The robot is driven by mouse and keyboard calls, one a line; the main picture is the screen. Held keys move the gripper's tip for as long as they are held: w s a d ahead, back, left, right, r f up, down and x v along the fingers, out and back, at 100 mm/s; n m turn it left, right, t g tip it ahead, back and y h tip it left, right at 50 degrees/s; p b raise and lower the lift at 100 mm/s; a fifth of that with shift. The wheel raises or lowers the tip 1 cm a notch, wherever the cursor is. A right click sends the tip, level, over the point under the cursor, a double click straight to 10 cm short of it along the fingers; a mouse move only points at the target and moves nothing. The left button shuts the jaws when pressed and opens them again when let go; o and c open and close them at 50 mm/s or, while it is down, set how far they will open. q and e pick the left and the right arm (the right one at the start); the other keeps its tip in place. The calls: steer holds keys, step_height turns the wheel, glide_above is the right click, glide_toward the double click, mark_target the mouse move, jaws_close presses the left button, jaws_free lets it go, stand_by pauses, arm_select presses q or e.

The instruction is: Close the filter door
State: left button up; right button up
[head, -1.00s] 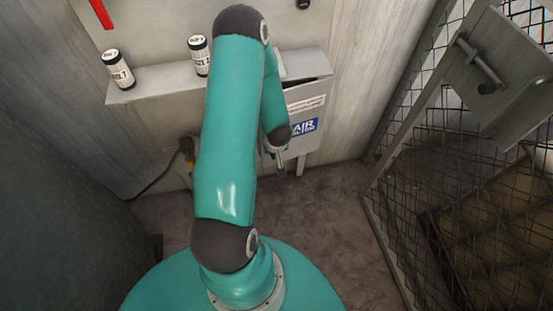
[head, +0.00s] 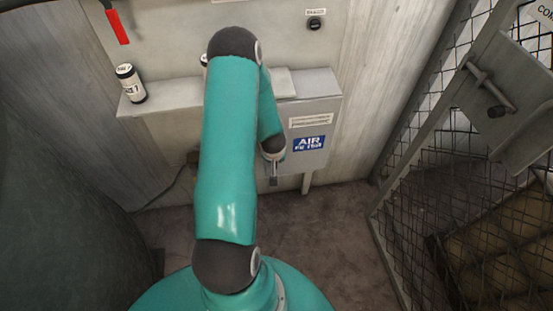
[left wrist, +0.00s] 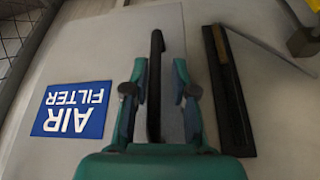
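The filter door (head: 318,125) is the grey front of a wall box, with a blue "AIR FILTER" label (head: 309,143). In the head view its top edge lies along the box with no dark gap showing; its left edge is hidden behind my arm. The left wrist view shows the door (left wrist: 100,45) with the label upside down and a black bar handle (left wrist: 155,85). My left gripper (left wrist: 158,75) is open, its fingers on either side of the handle with gaps between. It also shows in the head view (head: 273,178), low by the door's left side. My right gripper is not in view.
A dark slot (left wrist: 228,95) lies beside the door in the left wrist view; I cannot tell if it is a door gap. A labelled canister (head: 130,84) stands on the ledge (head: 165,92). A mesh cage (head: 420,170) stands at right. Floor before the box is clear.

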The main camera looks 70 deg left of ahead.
arm_select(q)
steer(key=shift+o, duration=0.3)
steer(key=shift+w, duration=0.1)
steer(key=shift+r, duration=0.2)
steer(key=v, duration=1.1)
steer(key=shift+d+r, duration=0.2)
steer(key=shift+r, duration=0.05)
